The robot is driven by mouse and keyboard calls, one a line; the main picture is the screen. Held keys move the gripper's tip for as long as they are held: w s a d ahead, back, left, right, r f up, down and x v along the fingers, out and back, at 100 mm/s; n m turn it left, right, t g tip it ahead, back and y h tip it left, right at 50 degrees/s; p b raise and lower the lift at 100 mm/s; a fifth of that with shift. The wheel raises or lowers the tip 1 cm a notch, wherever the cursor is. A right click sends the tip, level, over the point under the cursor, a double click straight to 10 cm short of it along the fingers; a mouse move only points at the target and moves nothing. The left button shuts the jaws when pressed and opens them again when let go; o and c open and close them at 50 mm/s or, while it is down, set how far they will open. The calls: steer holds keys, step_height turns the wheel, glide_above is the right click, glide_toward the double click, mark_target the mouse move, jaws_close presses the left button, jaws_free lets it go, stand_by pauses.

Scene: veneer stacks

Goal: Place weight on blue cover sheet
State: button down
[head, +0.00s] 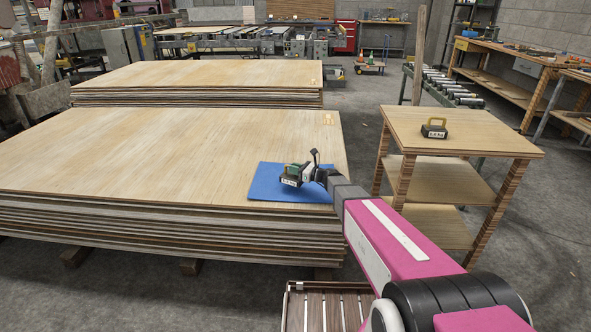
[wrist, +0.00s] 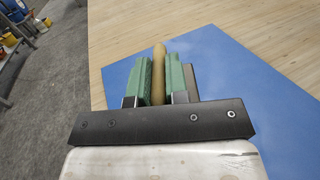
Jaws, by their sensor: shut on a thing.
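The blue cover sheet (head: 262,187) lies on the near veneer stack at its right front corner. It also fills much of the wrist view (wrist: 240,80). My gripper (head: 297,170) is over the sheet, its green finger pads shut on the handle (wrist: 158,70) of a dark weight (head: 290,181). The weight is upright and over the sheet; I cannot tell whether it touches it. Most of the weight's body is hidden by the gripper in the wrist view. A second weight (head: 434,130), dark with a yellow handle, stands on the wooden side table.
The near veneer stack (head: 150,160) has a wide bare top to the left of the sheet. A second stack (head: 200,78) stands behind it. The side table (head: 480,138) is to the right, with a floor gap between. A slatted platform (head: 325,312) is at the bottom.

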steer(key=shift+f, duration=1.75)
steer(key=shift+f, duration=0.15)
steer(key=c, duration=1.1)
jaws_free()
